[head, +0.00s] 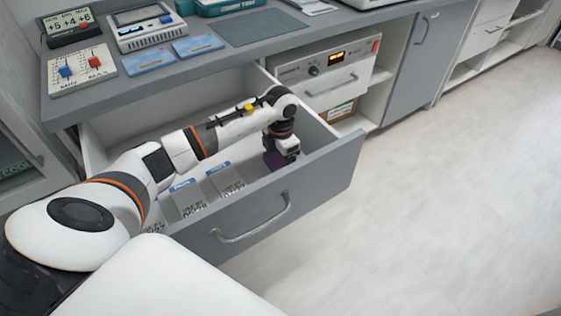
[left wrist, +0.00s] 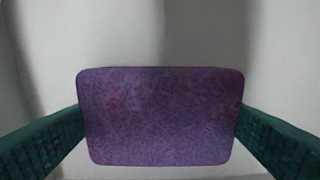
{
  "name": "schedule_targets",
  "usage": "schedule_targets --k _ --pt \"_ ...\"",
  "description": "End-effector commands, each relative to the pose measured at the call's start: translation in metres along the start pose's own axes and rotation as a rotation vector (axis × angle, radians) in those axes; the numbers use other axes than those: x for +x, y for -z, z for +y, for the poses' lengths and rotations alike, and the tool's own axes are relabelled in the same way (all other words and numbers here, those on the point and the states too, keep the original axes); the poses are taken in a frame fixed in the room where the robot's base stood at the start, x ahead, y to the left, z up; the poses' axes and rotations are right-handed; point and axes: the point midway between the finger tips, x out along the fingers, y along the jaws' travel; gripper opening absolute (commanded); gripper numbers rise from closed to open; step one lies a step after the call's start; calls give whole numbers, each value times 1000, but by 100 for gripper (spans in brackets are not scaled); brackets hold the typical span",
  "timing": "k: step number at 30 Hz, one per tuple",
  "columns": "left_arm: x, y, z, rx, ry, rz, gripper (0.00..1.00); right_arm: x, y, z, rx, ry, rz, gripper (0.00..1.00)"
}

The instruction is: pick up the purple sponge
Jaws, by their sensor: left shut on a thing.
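The purple sponge (left wrist: 160,115) fills the middle of the left wrist view, between the two green fingers of my left gripper (left wrist: 160,128). A finger touches it on each side, and the gripper is shut on it. In the head view my left arm reaches into the open drawer (head: 255,222), and my left gripper (head: 277,161) points down near the drawer's right end. Only a small purple part of the sponge (head: 273,160) shows there, below the wrist. I cannot tell whether it touches the drawer floor. My right gripper is not in view.
Labelled packets (head: 188,197) lie in the drawer left of the gripper. The drawer front with its handle (head: 255,222) stands out from the cabinet. The grey counter (head: 205,70) above holds several devices and blue cards. The floor (head: 440,210) at right is clear.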

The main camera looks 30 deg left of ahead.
Motion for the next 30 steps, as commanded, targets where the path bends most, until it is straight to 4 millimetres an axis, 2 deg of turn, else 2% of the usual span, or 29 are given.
schedule_targets --k 4,7,15,19,24,30 --pt "-3 0 0 0 1 1 64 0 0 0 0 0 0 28" --pt "-14 1 -1 1 2 2 64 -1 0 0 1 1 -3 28" --pt "-68 1 -1 0 3 4 64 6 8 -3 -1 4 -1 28" --pt "-88 1 -1 0 2 2 64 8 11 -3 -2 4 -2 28" --pt "-100 0 0 0 1 1 64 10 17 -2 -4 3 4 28" --pt "-101 0 0 0 0 0 64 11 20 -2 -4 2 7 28"
